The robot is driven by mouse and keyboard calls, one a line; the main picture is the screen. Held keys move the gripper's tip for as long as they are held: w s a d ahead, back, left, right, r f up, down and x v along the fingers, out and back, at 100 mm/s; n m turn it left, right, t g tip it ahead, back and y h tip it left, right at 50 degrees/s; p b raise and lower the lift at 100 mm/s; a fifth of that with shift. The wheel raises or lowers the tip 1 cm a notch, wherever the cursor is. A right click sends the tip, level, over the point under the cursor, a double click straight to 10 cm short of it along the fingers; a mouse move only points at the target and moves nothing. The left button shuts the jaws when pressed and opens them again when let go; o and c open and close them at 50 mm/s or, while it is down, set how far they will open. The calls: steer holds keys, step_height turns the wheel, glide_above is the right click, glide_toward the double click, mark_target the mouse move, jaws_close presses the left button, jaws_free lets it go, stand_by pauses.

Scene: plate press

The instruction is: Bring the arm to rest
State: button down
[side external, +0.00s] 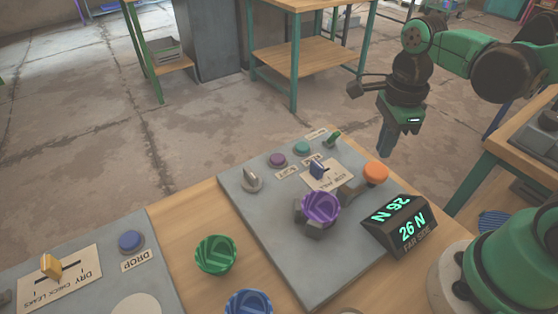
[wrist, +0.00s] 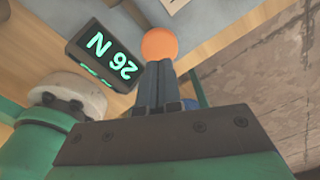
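My gripper (side external: 385,150) hangs in the air above the right side of the grey press panel (side external: 260,225), fingers pointing down. In the wrist view its two fingers (wrist: 158,68) lie side by side with no clear gap, and nothing shows between them. An orange round knob (side external: 375,173) on the panel's right edge is below the fingers and apart from them in the side view. In the wrist view the orange knob (wrist: 159,44) appears just beyond the fingertips.
A black display (side external: 400,227) reads 26 N; it also shows in the wrist view (wrist: 104,54). A purple ribbed piece (side external: 320,207) sits on the panel. Green (side external: 216,254) and blue (side external: 248,304) ribbed pieces stand on the wooden table. Open floor lies behind.

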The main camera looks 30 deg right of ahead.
steer(key=n, duration=0.2)
steer(key=n+t, duration=0.1)
steer(key=shift+w+a+r+n, duration=0.15)
steer(key=shift+w+r+n, duration=0.05)
steer(key=shift+r+n, duration=0.1)
steer(key=n, duration=0.2)
steer(key=n+t, duration=0.1)
steer(key=shift+w+a+r, duration=0.1)
steer(key=shift+w+r, duration=0.1)
steer(key=shift+r, duration=0.05)
steer(key=n, duration=0.2)
steer(key=n+t, duration=0.1)
steer(key=shift+w+a+r+n, duration=0.1)
steer(key=shift+w+r+n, duration=0.15)
steer(key=shift+n, duration=0.15)
steer(key=n, duration=0.1)
steer(key=n+t, duration=0.1)
steer(key=n, duration=0.1)
steer(key=shift+w+a+r, duration=0.1)
steer(key=shift+w+r, duration=0.05)
steer(key=shift+r, duration=0.15)
steer(key=n+t, duration=0.1)
steer(key=n, duration=0.2)
steer(key=r+n+t, duration=0.1)
steer(key=n, duration=0.3)
steer(key=w+r+n+t, duration=0.1)
steer(key=n, duration=0.2)
steer(key=shift+a, duration=0.3)
